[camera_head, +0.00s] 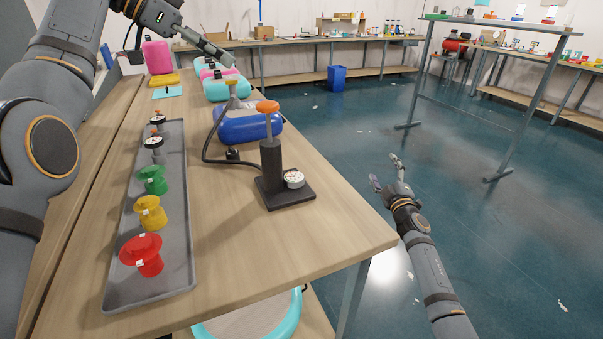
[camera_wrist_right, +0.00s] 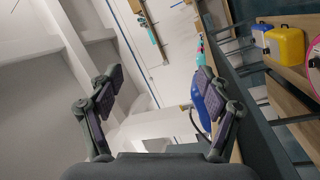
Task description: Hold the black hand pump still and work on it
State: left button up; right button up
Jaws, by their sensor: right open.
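The black hand pump (camera_head: 271,155) stands upright near the front right of the wooden table. It has an orange handle on top, and a white gauge (camera_head: 293,179) on its base. A black hose (camera_head: 206,143) curves from it toward the blue inflatable (camera_head: 248,126) just behind it. My left gripper (camera_head: 222,57) is above the table, behind and left of the pump, apart from it; its finger gap is not clear. My right gripper (camera_head: 385,170) is open and empty beyond the table's right edge, over the floor. Its spread fingers show in the right wrist view (camera_wrist_right: 157,78).
A grey tray (camera_head: 180,235) on the left holds red, yellow and green fittings and small gauges. Teal and pink inflatables (camera_head: 228,88) lie farther back. The table's front right corner is bare. A metal stand (camera_head: 480,95) and blue bin (camera_head: 337,78) are across the floor.

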jog(key=a+r+n+t+y, duration=0.2)
jog(key=a+r+n+y, duration=0.3)
jog(key=r, duration=0.6)
jog(key=n+g+y, duration=0.7)
jog(key=n+g, duration=0.2)
jog(key=n, duration=1.8)
send_near(270, 159)
jog(key=w+f, duration=0.2)
jog(key=w, duration=0.1)
jog(key=x, duration=1)
jog(key=shift+r, duration=0.2)
grip_shut()
jog(key=shift+f, duration=0.15)
